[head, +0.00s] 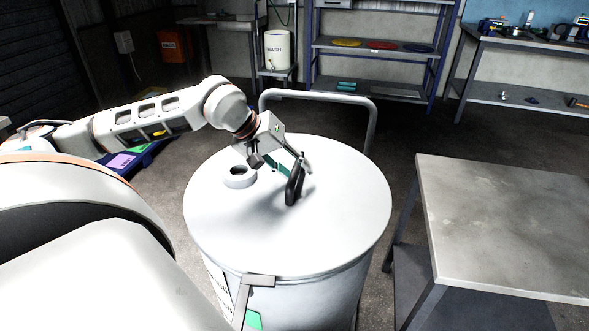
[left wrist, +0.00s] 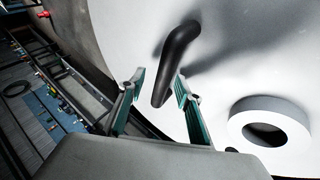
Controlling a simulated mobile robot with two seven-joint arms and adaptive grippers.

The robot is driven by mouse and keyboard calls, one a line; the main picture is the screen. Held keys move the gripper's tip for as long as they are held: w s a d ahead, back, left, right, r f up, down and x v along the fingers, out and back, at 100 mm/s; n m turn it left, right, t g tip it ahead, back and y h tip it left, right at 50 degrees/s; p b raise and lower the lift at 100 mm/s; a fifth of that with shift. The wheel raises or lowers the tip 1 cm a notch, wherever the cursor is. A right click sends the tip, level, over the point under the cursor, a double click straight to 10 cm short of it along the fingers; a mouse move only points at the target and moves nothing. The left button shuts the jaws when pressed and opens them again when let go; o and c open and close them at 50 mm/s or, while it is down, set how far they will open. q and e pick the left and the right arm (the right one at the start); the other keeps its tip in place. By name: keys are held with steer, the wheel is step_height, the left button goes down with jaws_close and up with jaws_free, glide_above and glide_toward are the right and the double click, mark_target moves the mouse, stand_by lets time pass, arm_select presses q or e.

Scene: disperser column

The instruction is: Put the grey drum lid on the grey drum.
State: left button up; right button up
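The grey drum lid (head: 235,215) is a pale round disc with a black handle (head: 294,186) and a raised white ring (head: 240,176). It lies over the top of the grey drum (head: 310,300); I cannot tell whether it is fully seated. My left gripper (head: 290,168) is at the handle. In the left wrist view its two green-padded fingers (left wrist: 160,96) are apart, with the lower end of the handle (left wrist: 178,55) between them and gaps showing on both sides. The lid (left wrist: 235,60) fills much of that view. My right gripper is not in view.
A grey metal table (head: 510,220) stands close on the drum's right. A tubular handle rail (head: 320,96) rises behind the drum. Blue shelving (head: 380,50), a bench (head: 530,40) and a white wash container (head: 277,50) stand at the back. Floor is clear between them.

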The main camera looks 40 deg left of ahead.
arm_select(q)
steer(key=shift+s+f, duration=0.1)
steer(key=shift+f, duration=0.15)
steer(key=v, duration=1.2)
steer(key=shift+r, duration=0.25)
stand_by(0.5)
